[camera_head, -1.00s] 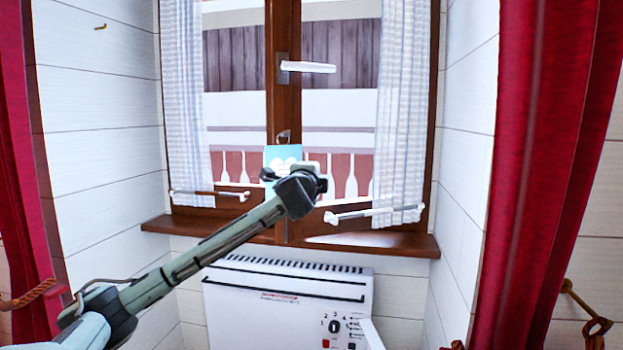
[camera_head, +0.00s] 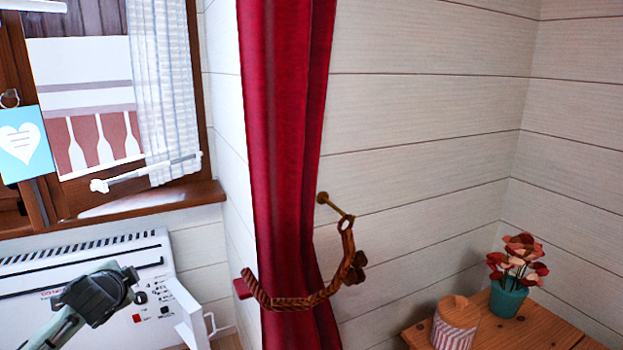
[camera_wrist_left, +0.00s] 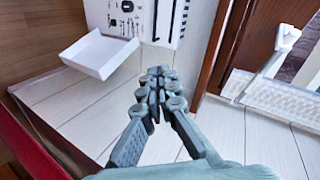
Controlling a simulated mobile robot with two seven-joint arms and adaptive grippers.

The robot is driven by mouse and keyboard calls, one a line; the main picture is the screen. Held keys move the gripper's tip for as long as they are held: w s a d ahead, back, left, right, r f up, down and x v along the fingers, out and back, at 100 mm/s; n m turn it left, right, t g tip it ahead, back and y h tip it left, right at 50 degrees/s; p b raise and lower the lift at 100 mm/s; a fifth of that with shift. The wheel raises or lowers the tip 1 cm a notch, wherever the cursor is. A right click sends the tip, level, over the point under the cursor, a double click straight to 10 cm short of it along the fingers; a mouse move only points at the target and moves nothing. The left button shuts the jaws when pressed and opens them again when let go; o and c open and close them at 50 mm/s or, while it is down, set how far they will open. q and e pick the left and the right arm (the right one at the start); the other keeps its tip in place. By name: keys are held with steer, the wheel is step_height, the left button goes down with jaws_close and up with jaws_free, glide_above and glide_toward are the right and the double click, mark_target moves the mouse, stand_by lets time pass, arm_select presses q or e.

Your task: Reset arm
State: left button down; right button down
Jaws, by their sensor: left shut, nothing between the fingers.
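My left arm comes in at the lower left of the head view, in front of the white heater. Its left gripper (camera_head: 128,280) is small there and mostly hidden by the dark wrist. In the left wrist view the fingers of the left gripper (camera_wrist_left: 155,95) are together with nothing between them. My right gripper is not in view.
A blue card with a white heart (camera_head: 22,145) hangs at the window. The heater (camera_head: 150,250) stands below the sill (camera_head: 150,200). A red curtain (camera_head: 285,120) hangs mid-view with a rope tieback (camera_head: 300,303). A striped jar (camera_head: 455,325) and flowerpot (camera_head: 508,297) stand on a wooden surface (camera_head: 485,308).

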arm_select(q)
steer(key=s+d+f+n+g+h, duration=0.1)
steer(key=s+d+f+n+g, duration=0.1)
steer(key=s+d+f, duration=0.6)
steer(key=s+d+f+n+g+h, duration=0.25)
steer(key=s+f, duration=0.45)
steer(key=f, duration=0.6)
steer(key=s+d+f+n+g, duration=0.1)
steer(key=s+d+f, duration=0.2)
steer(key=s, duration=0.4)
steer(key=s+d+f+n+g, duration=0.1)
steer(key=s+d+f+g, duration=0.1)
steer(key=s+d+f, duration=0.2)
steer(key=s+f+h, duration=0.1)
steer(key=s, duration=0.2)
steer(key=shift+s+d+f+p, duration=0.25)
steer(key=shift+s+f+p, duration=0.1)
steer(key=shift+s, duration=0.05)
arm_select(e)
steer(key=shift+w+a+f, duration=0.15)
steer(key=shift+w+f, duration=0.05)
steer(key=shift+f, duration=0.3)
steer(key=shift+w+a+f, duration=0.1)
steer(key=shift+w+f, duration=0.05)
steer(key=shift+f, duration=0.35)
arm_select(q)
steer(key=shift+n+g, duration=0.25)
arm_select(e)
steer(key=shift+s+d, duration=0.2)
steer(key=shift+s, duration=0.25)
